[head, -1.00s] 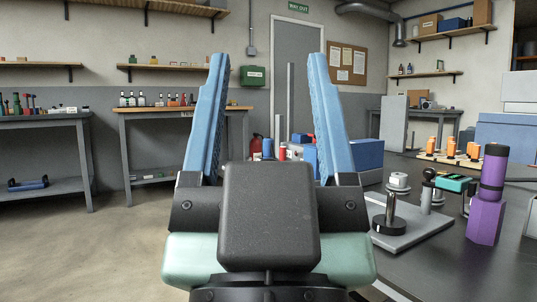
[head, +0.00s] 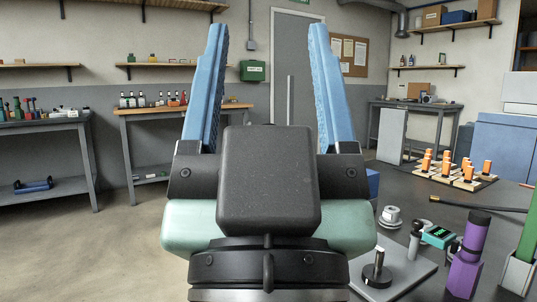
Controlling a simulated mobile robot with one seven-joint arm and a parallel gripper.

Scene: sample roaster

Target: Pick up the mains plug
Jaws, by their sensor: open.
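My gripper (head: 268,32) is open, its two blue fingers pointing up and spread wide, with nothing between them but the background wall and door. I cannot make out a mains plug for certain. A small white and grey flanged piece (head: 390,217) lies on the dark bench top, right of my gripper's body, too small to identify. A black cable (head: 475,205) with a brass-coloured end lies farther right on the bench. My gripper's dark body hides part of the scene behind it.
On the dark bench (head: 405,190) stand a purple canister (head: 468,258), a grey plate (head: 408,275) with a black-knobbed post (head: 376,270), a teal device (head: 438,237), a green upright piece (head: 528,240) and a board of orange-topped pieces (head: 458,176). Open floor (head: 120,240) lies left.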

